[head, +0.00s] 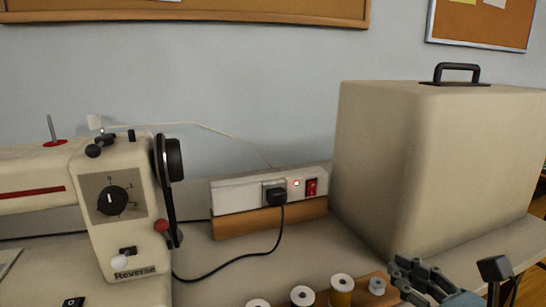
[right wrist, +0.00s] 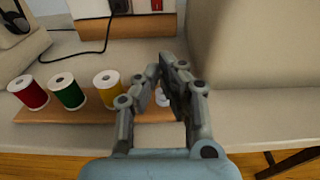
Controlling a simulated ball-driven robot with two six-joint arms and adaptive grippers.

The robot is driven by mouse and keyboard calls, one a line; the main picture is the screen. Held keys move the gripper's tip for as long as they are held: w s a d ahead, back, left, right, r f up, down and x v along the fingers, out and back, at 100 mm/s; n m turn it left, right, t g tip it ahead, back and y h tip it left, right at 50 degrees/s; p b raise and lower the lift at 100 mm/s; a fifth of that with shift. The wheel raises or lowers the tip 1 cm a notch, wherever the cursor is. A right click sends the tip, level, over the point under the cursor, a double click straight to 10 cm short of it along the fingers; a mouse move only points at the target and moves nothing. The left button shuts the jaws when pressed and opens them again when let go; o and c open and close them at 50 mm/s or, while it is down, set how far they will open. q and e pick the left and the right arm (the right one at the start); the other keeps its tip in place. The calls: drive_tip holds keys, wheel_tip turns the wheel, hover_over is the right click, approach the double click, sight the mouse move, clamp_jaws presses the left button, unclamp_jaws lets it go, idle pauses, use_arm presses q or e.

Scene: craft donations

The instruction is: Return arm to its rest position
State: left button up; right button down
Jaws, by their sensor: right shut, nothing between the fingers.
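My right gripper (head: 402,272) is low at the right of the head view, in front of the beige case. Its fingers are closed together with nothing between them. In the right wrist view the closed fingers (right wrist: 162,70) point away over the right end of a wooden spool board (right wrist: 70,128). A small pale spool or bobbin (head: 377,286) is just left of the gripper in the head view and partly hidden behind a finger in the wrist view. My left gripper is not in view.
Red (right wrist: 29,92), green (right wrist: 67,92) and yellow (right wrist: 108,90) spools stand on the board. A power strip (head: 240,196) with a black plug and red switch sits behind. A sewing machine (head: 120,240) is left; the beige case (head: 430,170) is right. The table's front edge is near the gripper.

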drive_tip(key=s+a+f+n+g+y, duration=0.1)
drive_tip(key=s+a+f+n+g, duration=0.25)
drive_tip(key=n, duration=0.65)
drive_tip(key=s+a+n+g, duration=0.2)
drive_tip(key=s+n+g, duration=0.2)
drive_tip(key=s+n, duration=0.45)
drive_tip(key=s+d+f+n+g+h, duration=0.2)
drive_tip(key=s+d+n+g+h, duration=0.4)
drive_tip(key=s+d+n, duration=0.7)
wheel_tip(320, 180, down, 28)
drive_tip(key=s+d+r+n+h, duration=0.1)
drive_tip(key=s+d+h, duration=0.1)
drive_tip(key=s+f+g, duration=0.1)
drive_tip(key=s+f, duration=1.3)
drive_tip(key=s, duration=0.3)
drive_tip(key=shift+d+g, duration=0.35)
drive_tip(key=shift+d, duration=0.1)
